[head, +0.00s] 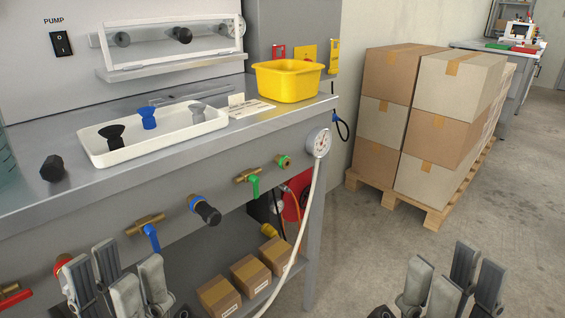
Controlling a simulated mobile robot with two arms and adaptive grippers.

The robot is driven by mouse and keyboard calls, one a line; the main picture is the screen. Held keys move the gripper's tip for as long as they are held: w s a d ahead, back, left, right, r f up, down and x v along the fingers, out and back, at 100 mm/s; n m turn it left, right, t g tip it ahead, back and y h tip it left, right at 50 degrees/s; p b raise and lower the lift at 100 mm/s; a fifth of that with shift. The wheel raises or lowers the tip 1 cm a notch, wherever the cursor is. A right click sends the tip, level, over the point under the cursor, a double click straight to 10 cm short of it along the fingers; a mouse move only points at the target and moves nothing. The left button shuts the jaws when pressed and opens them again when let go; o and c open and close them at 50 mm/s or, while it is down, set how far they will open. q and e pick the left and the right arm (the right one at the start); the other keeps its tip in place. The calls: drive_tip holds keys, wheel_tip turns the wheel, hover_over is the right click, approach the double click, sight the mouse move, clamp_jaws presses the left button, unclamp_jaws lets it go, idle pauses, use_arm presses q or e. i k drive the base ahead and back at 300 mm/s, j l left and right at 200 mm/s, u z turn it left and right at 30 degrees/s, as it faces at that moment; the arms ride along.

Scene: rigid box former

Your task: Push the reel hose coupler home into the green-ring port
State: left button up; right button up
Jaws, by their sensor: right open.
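The green-ring port (283,160) is a brass fitting on the bench's front panel, near its right end, with nothing plugged into it. Under the bench a red hose reel (294,204) is partly hidden behind the bench leg and a white hose. A yellow fitting (269,231) beside the reel may be the reel hose coupler; I cannot tell for sure. My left gripper (114,277) is open and empty at the bottom left, in front of the bench. My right gripper (453,284) is open and empty at the bottom right, over the floor. Both are well apart from port and reel.
A green-handled valve (251,182), a blue-ring port (196,200) with a dark plug, and a blue-handled valve (149,228) project from the panel. A gauge (318,142) hangs at the corner. Small boxes (250,275) stand on the lower shelf.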

sight(284, 187)
drive_tip(key=i+l+u, duration=0.15)
drive_tip(key=i+l, duration=0.15)
drive_tip(key=i+l+u, duration=0.1)
drive_tip(key=i+l, duration=0.15)
drive_tip(key=l, duration=0.25)
drive_tip(key=i+l+u, duration=0.15)
drive_tip(key=l, duration=0.25)
drive_tip(key=i+l+u, duration=0.15)
drive_tip(key=i+l, duration=0.15)
drive_tip(key=l, duration=0.2)
drive_tip(key=i+l+u, duration=0.1)
drive_tip(key=l, duration=0.35)
drive_tip(key=i+l+u, duration=0.15)
drive_tip(key=l, duration=0.35)
drive_tip(key=i+l+u, duration=0.1)
drive_tip(key=i+l, duration=0.15)
drive_tip(key=l, duration=0.3)
drive_tip(key=i+l+u, duration=0.15)
drive_tip(key=l, duration=0.35)
